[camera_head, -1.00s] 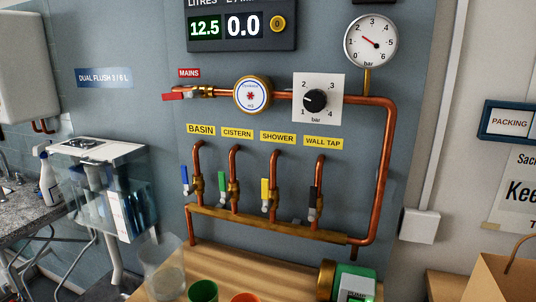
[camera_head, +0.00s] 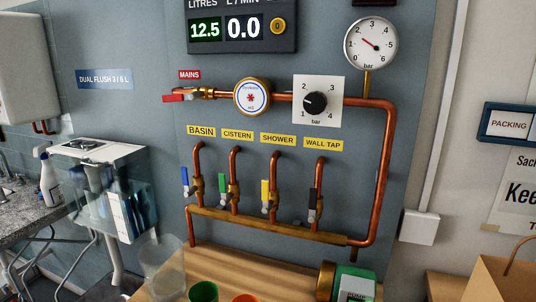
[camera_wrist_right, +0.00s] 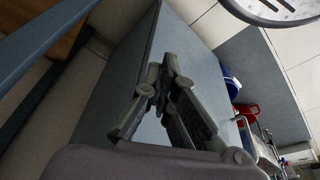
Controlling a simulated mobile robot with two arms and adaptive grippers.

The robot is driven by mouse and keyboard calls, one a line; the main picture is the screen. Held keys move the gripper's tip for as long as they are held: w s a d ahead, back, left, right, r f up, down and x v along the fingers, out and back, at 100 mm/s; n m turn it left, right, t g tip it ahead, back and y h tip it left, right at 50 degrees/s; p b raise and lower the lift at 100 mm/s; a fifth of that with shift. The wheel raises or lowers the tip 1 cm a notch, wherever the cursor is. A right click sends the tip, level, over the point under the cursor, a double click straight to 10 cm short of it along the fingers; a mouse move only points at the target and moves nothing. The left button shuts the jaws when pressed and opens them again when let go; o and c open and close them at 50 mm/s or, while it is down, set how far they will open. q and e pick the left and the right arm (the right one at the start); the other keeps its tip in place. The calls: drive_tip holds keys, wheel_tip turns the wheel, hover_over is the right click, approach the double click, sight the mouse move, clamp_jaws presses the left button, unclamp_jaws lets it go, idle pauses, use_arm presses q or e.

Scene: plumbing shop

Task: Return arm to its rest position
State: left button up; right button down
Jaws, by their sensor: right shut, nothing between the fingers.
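My right gripper (camera_wrist_right: 163,84) shows in the right wrist view, its two grey fingers closed together with nothing between them. It is over a grey-blue surface and is not touching anything that I can see. Neither arm nor gripper shows in the head view. There, the wall board (camera_head: 225,155) carries copper pipes with a red-handled mains valve (camera_head: 180,96), a black regulator knob (camera_head: 316,103) and a pressure gauge (camera_head: 371,43). Blue (camera_head: 185,180), green (camera_head: 223,187), yellow (camera_head: 265,190) and black (camera_head: 312,197) valve handles hang below their labels. The display reads 12.5 litres and 0.0.
A wooden bench (camera_head: 250,268) below the board holds a clear jug (camera_head: 165,268), a green cup (camera_head: 203,292), an orange cup (camera_head: 245,298) and a green-and-brass device (camera_head: 350,281). A paper bag (camera_head: 500,280) stands right. Red (camera_wrist_right: 246,110) and blue items show beside my right gripper.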

drive_tip(key=s+f+g, duration=0.1)
drive_tip(key=s+f, duration=0.2)
drive_tip(key=f, duration=0.5)
drive_tip(key=s+f, duration=0.4)
drive_tip(key=f, duration=0.4)
use_arm(q)
drive_tip(key=shift+r+p, duration=0.4)
drive_tip(key=shift+r, duration=0.05)
use_arm(e)
drive_tip(key=s+d+f, duration=0.3)
drive_tip(key=s+f, duration=0.5)
drive_tip(key=s, duration=0.4)
drive_tip(key=shift+s+d+f+g, duration=0.15)
drive_tip(key=shift+s+f+g, duration=0.1)
drive_tip(key=shift+g, duration=0.15)
